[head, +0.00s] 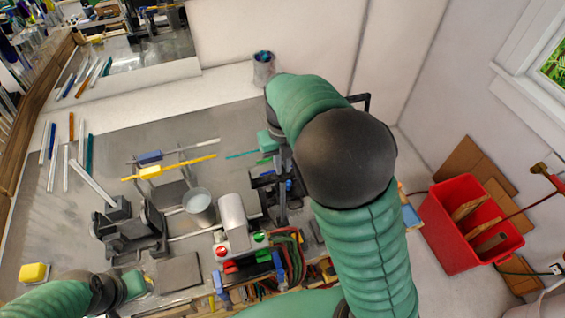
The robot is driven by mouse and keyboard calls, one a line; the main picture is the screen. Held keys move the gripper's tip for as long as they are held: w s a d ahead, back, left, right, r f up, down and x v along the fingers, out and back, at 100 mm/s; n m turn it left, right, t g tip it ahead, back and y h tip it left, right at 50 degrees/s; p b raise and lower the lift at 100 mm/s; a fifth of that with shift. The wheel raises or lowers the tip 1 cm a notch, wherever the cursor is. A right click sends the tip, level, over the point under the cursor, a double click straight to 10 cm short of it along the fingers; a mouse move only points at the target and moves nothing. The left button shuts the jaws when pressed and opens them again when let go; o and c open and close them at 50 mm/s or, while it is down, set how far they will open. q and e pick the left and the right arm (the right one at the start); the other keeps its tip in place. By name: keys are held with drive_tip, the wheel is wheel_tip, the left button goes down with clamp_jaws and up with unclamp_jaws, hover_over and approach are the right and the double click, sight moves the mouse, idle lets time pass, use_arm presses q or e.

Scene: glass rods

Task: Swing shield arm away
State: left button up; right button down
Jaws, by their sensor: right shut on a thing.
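My right arm rises from the bottom right and bends over the bench. Its gripper (275,147) is at the rear right of the work area, mostly hidden behind the forearm and wrist. It is shut on a part of the dark metal assembly (268,182) there, which I take to be the shield arm. The exact grip and the shield itself cannot be made out. My left gripper (147,283) is low at the bottom left, beside a dark square plate (179,272). Its fingers are too small to tell open from shut.
Several glass rods lie at the left. A yellow block (34,272) sits at the front left. A red bin (455,245) stands right of the bench.

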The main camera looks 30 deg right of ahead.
drive_tip(key=c, duration=1.5)
unclamp_jaws()
drive_tip(key=shift+w, duration=0.1)
wheel_tip(320, 180, up, 17)
drive_tip(key=b, duration=0.2)
drive_tip(key=shift+w+f+b, duration=0.1)
drive_tip(key=shift+f+b, duration=0.05)
drive_tip(key=shift+b, duration=0.25)
